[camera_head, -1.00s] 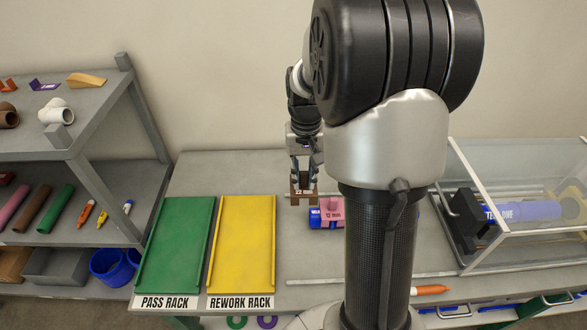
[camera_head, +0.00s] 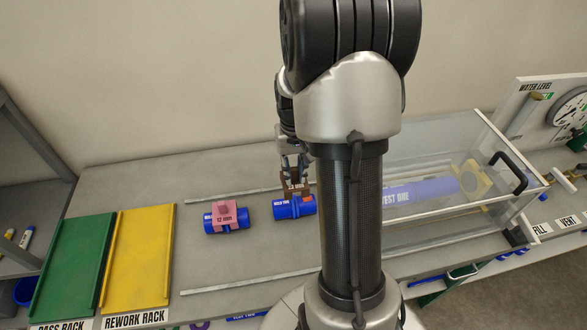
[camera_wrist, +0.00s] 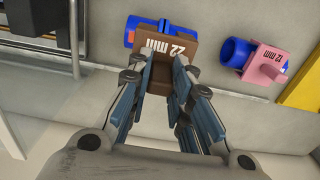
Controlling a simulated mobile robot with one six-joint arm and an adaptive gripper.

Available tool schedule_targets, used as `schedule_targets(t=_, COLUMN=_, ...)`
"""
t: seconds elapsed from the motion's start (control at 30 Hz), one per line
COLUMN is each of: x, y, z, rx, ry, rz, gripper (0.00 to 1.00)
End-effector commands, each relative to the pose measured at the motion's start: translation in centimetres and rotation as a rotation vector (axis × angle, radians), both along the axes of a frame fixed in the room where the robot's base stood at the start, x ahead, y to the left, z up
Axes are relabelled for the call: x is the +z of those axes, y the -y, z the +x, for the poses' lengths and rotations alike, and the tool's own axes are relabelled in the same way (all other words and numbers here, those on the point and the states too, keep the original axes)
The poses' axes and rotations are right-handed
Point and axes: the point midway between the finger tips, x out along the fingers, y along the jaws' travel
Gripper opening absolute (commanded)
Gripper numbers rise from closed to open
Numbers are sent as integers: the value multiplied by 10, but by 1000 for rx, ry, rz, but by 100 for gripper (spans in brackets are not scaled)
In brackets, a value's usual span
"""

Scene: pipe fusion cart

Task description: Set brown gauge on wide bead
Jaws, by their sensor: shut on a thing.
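My gripper (camera_head: 291,170) is shut on the brown gauge (camera_head: 296,190). In the wrist view the gauge (camera_wrist: 165,66) reads "22 mm" and lies between the blue-grey fingers. It is over a blue pipe piece (camera_head: 292,207) with an orange-red band (camera_head: 307,206), which shows partly behind the gauge in the wrist view (camera_wrist: 133,32). I cannot tell whether the gauge touches the band. To the left, a pink "12 mm" gauge (camera_head: 226,212) sits on another blue pipe piece (camera_head: 241,226).
Green pass rack (camera_head: 75,265) and yellow rework rack (camera_head: 138,255) lie at left. Thin rails (camera_head: 205,291) border the work area. A clear-walled test box (camera_head: 440,200) with a blue pipe stands at right. Bare table lies between the racks and the pipe pieces.

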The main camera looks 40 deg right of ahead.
Motion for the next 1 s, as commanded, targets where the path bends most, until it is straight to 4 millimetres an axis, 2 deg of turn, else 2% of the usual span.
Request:
schedule_targets(t=0.37, x=-2, y=0, z=0, rx=-1, ry=-1, rz=-1, gripper=0)
schedule_targets(t=1.0, x=-48, y=0, z=0, rx=-1, ry=-1, rz=-1, gripper=0)
